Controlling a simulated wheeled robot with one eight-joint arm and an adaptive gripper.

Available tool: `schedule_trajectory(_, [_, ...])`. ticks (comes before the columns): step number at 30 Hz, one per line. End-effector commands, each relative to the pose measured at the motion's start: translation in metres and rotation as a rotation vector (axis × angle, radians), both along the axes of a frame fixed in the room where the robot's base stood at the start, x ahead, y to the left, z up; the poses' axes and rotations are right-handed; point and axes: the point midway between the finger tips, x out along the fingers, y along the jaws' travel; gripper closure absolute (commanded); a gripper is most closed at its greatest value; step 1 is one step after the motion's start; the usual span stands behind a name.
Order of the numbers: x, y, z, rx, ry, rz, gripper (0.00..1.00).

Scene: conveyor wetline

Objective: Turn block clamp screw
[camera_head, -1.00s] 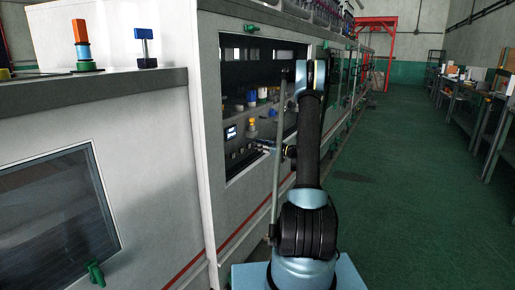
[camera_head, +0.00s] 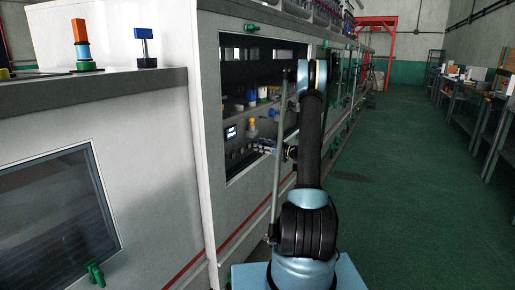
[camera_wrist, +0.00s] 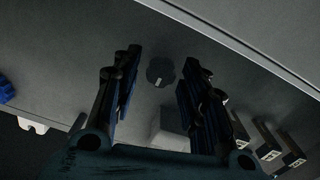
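In the wrist view, a dark round knob (camera_wrist: 160,72) with a small pale mark sits on a grey surface, beyond and between my fingertips. It may be the block clamp screw, but I cannot tell for certain. My gripper (camera_wrist: 161,62) is open, with one dark-blue-padded finger on each side of the knob's line and no visible contact. A pale grey block (camera_wrist: 168,128) shows lower down between the fingers. In the head view, my gripper (camera_head: 264,147) is small at the cabinet's window opening, and the knob cannot be made out there.
The grey cabinet (camera_head: 208,150) frames the opening; a small lit display (camera_head: 231,132) and a yellow-topped bottle (camera_head: 252,128) are inside, near my gripper. In the wrist view, several dark blocks (camera_wrist: 268,140) stand at right and a blue part (camera_wrist: 5,90) at left. The green floor (camera_head: 400,190) at right is clear.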

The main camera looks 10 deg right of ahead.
Motion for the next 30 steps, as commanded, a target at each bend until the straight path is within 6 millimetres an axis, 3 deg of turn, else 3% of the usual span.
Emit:
schedule_trajectory(16, [-0.026, -0.036, 0.0, 0.0, 0.0, 0.0, 0.6])
schedule_trajectory(30, [-0.029, -0.039, 0.0, 0.001, 0.0, 0.001, 0.6])
